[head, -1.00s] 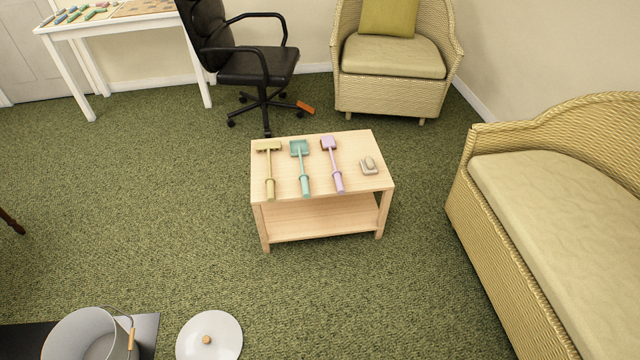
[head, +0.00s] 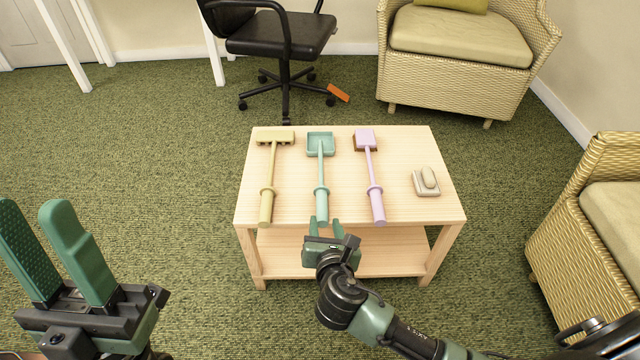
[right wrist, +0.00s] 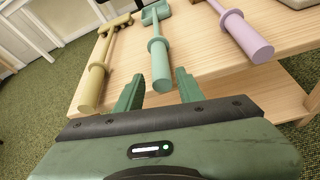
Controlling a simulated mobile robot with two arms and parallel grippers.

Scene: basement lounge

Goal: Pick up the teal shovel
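The teal shovel (head: 321,176) lies on the small wooden table (head: 404,140), its scoop towards the back and its handle end at the front edge. My right gripper (head: 325,224) is open just in front of the handle end. In the right wrist view, the teal shovel (right wrist: 158,62) has its handle end between and just beyond the open fingertips (right wrist: 157,82), with nothing gripped. My left gripper (head: 45,225) is open and empty at the lower left, away from the table.
A yellow rake (head: 270,180) lies left of the shovel and a purple tool (head: 371,180) lies right of it. A small grey-beige object (head: 427,182) sits at the table's right. An office chair (head: 275,35) and wicker armchair (head: 455,60) stand behind.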

